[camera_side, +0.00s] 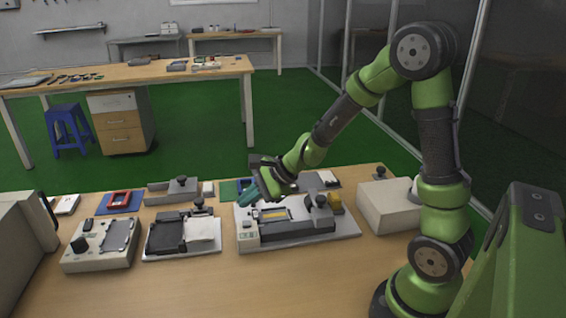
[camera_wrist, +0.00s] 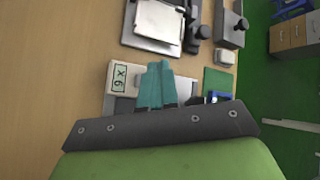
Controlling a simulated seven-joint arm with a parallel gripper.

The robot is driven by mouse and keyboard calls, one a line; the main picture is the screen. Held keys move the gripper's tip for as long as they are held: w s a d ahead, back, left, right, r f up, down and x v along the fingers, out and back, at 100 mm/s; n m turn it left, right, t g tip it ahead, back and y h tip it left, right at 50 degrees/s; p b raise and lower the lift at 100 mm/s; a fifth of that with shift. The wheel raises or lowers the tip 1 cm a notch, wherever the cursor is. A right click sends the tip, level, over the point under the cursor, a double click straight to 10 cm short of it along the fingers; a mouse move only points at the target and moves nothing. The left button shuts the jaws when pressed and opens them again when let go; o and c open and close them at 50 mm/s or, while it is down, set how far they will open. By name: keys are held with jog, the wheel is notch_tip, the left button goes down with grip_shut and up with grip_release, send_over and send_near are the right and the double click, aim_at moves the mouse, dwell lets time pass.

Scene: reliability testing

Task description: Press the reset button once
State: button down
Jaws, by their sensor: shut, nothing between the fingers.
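A test machine with a white base plate (camera_side: 348,231) stands at the middle of the table. Its front-left corner has a light box with a small greenish display (camera_side: 248,235). The display also shows in the wrist view (camera_wrist: 119,78), left of my fingers. I cannot make out the reset button in either view. My gripper (camera_side: 247,196), with teal fingers, is above the back-left part of the machine. In the wrist view the fingers (camera_wrist: 160,68) are shut together with nothing between them, and they cover part of the machine.
A clamp fixture (camera_side: 182,233) and a box with a black knob (camera_side: 100,244) stand to the left. A light box (camera_side: 388,205) stands to the right. A red-framed item (camera_side: 119,198) lies at the back left. The table's front strip (camera_side: 190,290) is clear.

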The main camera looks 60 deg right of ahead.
aim_at(250, 224)
jog(key=shift+f, duration=1.85)
jog(key=shift+f, duration=0.1)
dwell(0.5)
jog(key=shift+f, duration=0.3)
jog(key=shift+f, duration=0.4)
dwell(0.6)
jog(key=shift+r, duration=0.85)
jog(key=shift+r, duration=0.1)
jog(key=shift+r, duration=2.4)
